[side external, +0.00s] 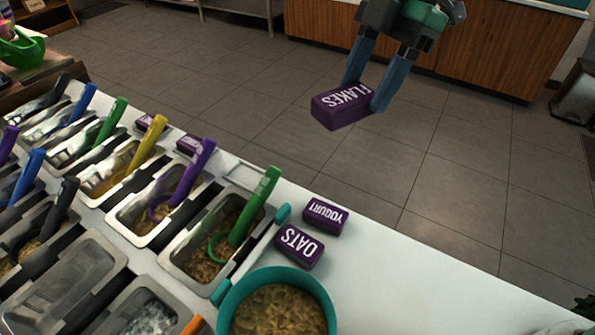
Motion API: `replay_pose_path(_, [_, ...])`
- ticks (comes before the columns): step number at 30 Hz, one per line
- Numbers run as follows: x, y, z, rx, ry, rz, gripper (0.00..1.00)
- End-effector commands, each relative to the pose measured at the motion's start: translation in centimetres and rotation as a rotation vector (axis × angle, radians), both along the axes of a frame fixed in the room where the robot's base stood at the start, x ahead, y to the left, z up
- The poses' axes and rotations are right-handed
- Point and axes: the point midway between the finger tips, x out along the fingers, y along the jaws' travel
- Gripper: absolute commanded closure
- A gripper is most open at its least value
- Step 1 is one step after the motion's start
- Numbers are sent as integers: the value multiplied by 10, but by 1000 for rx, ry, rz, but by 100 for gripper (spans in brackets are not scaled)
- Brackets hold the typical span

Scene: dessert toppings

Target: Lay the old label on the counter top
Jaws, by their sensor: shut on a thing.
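My gripper (364,92) is at the top of the side external view, with its two blue fingers shut on a purple label block reading "FLAKES" (335,109). The block is held in the air, and in the picture it appears against the floor beyond the counter's far edge. The white counter top (420,285) runs across the lower part of the view. Two more purple labels, "YOGURT" (326,216) and "OATS" (299,246), lie on it, close together. Which label the task calls old cannot be told from the writing.
Metal topping bins with coloured scoops fill the left; one bin (185,268) holds a green scoop (262,200). A teal bowl (325,290) of brown topping stands at the bottom. More purple labels (190,144) sit behind the bins. The counter right of the labels is clear.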

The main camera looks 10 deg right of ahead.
Motion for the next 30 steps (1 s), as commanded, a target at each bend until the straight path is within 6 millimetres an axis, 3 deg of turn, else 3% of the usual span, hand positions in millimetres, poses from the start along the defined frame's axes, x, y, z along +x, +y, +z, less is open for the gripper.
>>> replay_pose_path(6, [-43, -30, -3, -1, -2, 344, 100])
replay_pose_path(13, [-56, -38, -18, 0, -3, 459, 100])
replay_pose_path(30, [-55, -38, -147, 0, -4, 456, 100])
